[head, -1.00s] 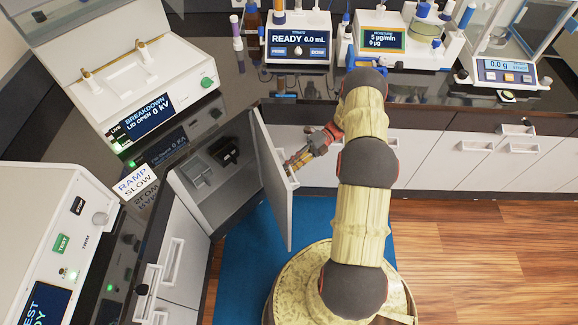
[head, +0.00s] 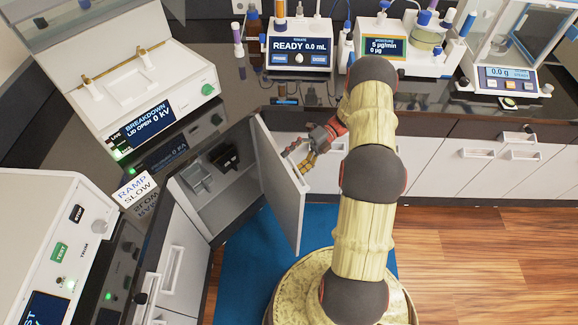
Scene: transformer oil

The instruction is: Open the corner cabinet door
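The corner cabinet (head: 205,215) is open in the head view, with its grey interior showing. Its pale door (head: 277,185) stands swung well out from the opening, its free edge toward the right. My gripper (head: 299,157) is beside the upper part of the door's free edge, on the side away from the cabinet interior. Its two fingers look spread apart, with nothing seen between them. The handle does not show clearly, and I cannot tell whether a finger touches the door.
Dark objects (head: 224,157) sit inside the cabinet. The breakdown tester (head: 150,90), titrator (head: 299,45) and balance (head: 505,75) stand on the dark counter above. White drawers (head: 470,165) line the right. A blue mat (head: 240,275) lies on the floor below the door.

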